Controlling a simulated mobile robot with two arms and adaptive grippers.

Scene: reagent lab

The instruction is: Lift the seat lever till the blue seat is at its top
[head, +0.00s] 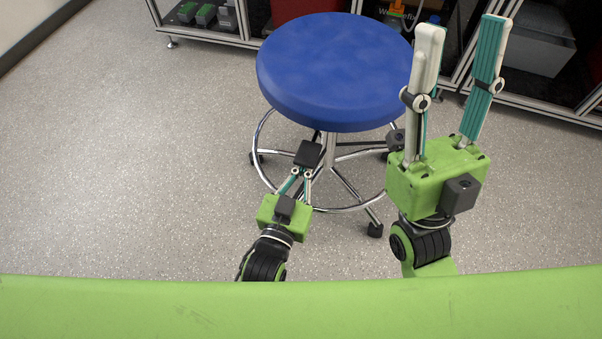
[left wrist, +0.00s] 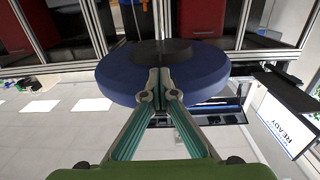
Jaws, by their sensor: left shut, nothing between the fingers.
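The blue round seat (head: 335,70) of a wheeled stool stands upright in front of me; in the left wrist view the blue seat (left wrist: 115,82) shows behind the fingers. The seat lever (head: 309,153), with a flat black paddle end, sticks out below the near edge of the seat. My left gripper (head: 302,173) is shut and empty, with its fingertips right at the paddle. My right gripper (head: 455,88) is open and empty, raised right of the seat.
The stool's chrome foot ring (head: 345,209) and wheeled legs surround my left gripper's area. Framed shelves with boxes (head: 538,40) stand behind the stool. The grey floor (head: 130,150) to the left is clear.

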